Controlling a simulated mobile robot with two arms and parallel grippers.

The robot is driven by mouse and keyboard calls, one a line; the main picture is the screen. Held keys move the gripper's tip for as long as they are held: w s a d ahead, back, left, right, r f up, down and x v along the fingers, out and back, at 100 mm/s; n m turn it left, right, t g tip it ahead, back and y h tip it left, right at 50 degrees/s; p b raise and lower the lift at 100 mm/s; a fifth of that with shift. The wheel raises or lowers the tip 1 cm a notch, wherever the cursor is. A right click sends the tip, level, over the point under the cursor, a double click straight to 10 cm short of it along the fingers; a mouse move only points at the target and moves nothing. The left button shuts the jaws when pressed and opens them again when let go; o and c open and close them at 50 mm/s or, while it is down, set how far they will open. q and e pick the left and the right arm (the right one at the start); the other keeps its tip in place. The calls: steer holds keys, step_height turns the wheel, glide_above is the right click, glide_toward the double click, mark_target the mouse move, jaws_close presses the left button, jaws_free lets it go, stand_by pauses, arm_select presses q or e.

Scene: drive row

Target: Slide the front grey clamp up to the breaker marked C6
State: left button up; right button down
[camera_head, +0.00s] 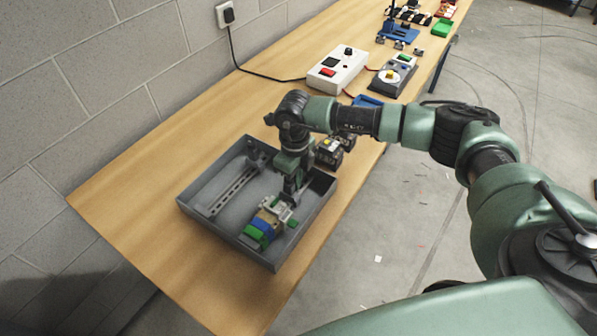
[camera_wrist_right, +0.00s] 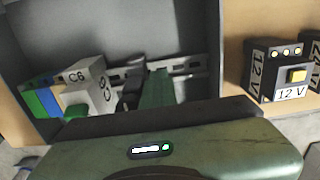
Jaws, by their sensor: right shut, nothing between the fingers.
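The breaker marked C6 (camera_wrist_right: 85,82) is pale grey with a green part at its front. It sits on the front rail (camera_wrist_right: 192,70) beside blue and green blocks; this stack also shows in the head view. A dark grey piece (camera_wrist_right: 130,95), which looks like the front clamp, is to the right of C6, partly hidden by my gripper. A gap shows between it and C6's upper part; contact lower down is hidden. My right gripper (camera_head: 290,197) is shut and empty, its green fingers (camera_wrist_right: 157,88) down at the rail, right of the dark piece. My left gripper is not in view.
The grey tray (camera_head: 193,211) has raised walls around the rails. A second slotted rail (camera_head: 232,190) lies at its back left. Black 12 V units (camera_wrist_right: 262,78) stand just outside the tray. A white box (camera_head: 338,68) with a cable is farther along the table.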

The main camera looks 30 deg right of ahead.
mark_target(287, 185)
steer(key=shift+s+a+p, duration=0.2)
steer(key=shift+s+a, duration=0.3)
steer(key=shift+a, duration=0.35)
steer(key=shift+s+a+p, duration=0.15)
steer(key=shift+s+a, duration=0.35)
steer(key=shift+a, duration=0.3)
steer(key=shift+d, duration=0.1)
steer(key=shift+w+d+b, duration=0.35)
steer(key=shift+d, duration=0.1)
steer(key=shift+r+p, duration=2.85)
steer(key=shift+r, duration=2.2)
steer(key=shift+f, duration=0.1)
